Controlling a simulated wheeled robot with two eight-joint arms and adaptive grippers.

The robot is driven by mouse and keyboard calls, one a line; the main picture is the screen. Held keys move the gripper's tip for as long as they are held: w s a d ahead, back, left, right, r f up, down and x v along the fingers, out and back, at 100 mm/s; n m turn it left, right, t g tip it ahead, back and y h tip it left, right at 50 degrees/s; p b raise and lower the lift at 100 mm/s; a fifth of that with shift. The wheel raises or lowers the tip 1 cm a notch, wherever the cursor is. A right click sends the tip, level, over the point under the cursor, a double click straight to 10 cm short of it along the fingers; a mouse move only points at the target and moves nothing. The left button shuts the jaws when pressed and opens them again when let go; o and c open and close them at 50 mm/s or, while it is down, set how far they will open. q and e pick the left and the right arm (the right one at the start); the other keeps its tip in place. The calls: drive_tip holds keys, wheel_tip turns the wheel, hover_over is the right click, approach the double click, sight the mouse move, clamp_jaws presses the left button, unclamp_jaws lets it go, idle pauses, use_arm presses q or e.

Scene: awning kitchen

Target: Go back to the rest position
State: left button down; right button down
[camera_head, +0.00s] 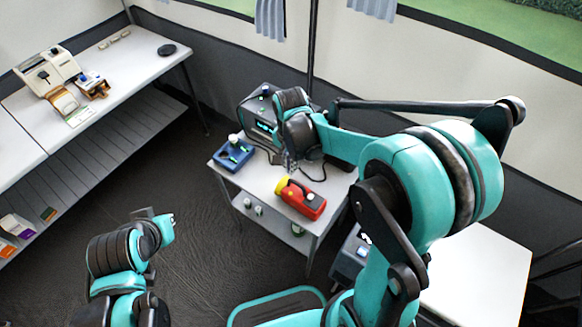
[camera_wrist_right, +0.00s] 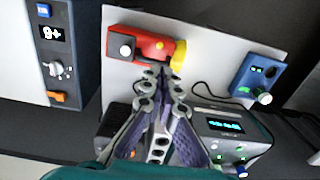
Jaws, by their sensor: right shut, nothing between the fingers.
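My right gripper (camera_head: 290,164) hangs over the small white table (camera_head: 236,172) in the head view, its arm reaching in from the right. In the right wrist view the right gripper (camera_wrist_right: 160,75) has its fingertips together with nothing between them. The fingertips overlap the edge of a red and yellow device (camera_wrist_right: 150,47) in that picture; I cannot tell the gap between them. My left arm stands at the lower left of the head view, and the left gripper's fingers do not show clearly.
The small table bears the red and yellow device (camera_head: 302,198), a blue box (camera_head: 233,155) and a dark device with a display (camera_wrist_right: 225,128). A long white counter (camera_head: 130,55) runs along the left. A white table (camera_head: 480,275) stands at the right. Open floor lies between.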

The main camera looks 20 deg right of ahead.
idle(0.4)
drive_tip(key=s+d+r+n+t, duration=0.2)
drive_tip(key=s+r+n+t, duration=0.4)
drive_tip(key=s+r+n, duration=0.2)
drive_tip(key=shift+s+d+r+n+t+b, duration=0.15)
drive_tip(key=shift+s+n+t+b, duration=0.3)
drive_tip(key=shift+s+n, duration=1.2)
drive_tip(key=shift+s+m, duration=0.4)
drive_tip(key=shift+m, duration=0.05)
